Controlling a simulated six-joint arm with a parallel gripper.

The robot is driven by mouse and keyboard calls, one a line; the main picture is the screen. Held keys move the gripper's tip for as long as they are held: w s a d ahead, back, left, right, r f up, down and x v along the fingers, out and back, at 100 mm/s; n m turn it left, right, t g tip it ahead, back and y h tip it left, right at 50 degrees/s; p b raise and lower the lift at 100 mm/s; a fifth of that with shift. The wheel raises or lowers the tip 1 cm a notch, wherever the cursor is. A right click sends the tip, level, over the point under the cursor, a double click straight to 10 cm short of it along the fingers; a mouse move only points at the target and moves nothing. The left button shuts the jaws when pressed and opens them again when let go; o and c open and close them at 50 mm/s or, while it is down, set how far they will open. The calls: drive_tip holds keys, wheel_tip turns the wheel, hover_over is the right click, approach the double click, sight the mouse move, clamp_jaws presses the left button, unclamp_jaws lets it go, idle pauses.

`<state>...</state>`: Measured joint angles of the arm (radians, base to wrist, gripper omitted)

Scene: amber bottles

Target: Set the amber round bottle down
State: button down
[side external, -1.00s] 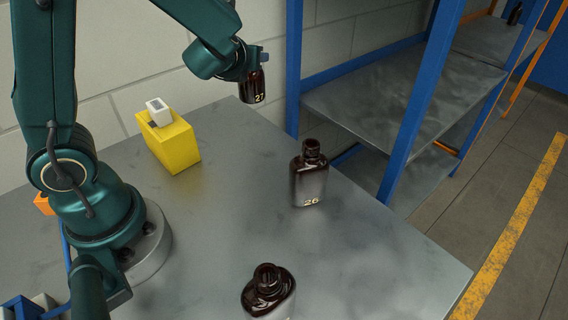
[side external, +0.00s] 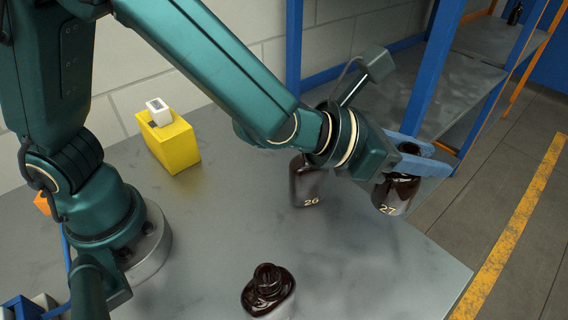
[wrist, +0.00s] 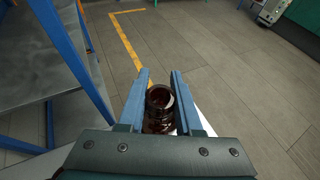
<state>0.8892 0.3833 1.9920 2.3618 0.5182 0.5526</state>
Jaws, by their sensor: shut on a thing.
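The amber round bottle, dark brown and marked 27, (side external: 395,194) is held upright or nearly so at the right edge of the table in the side view. In the wrist view it (wrist: 160,118) sits between the two blue fingers. My gripper (side external: 420,155) is shut on it near the neck. Its base seems clear of the table, but the height is hard to tell. A dark bottle marked 26 (side external: 308,185) stands on the table, partly hidden behind my wrist. Another dark bottle (side external: 268,292) stands at the front of the table.
A blue-framed shelf (side external: 440,85) stands behind the table. The grey table (side external: 370,265) is clear at front right; the floor lies past its edge.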

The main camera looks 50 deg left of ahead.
wheel_tip(320, 180, down, 10)
drive_tip(key=shift+s+d+r, duration=0.1)
idle(0.4)
drive_tip(key=c, duration=0.6)
unclamp_jaws()
drive_tip(key=v, duration=0.7)
drive_tip(key=shift+s, duration=0.25)
drive_tip(key=shift+r, duration=0.1)
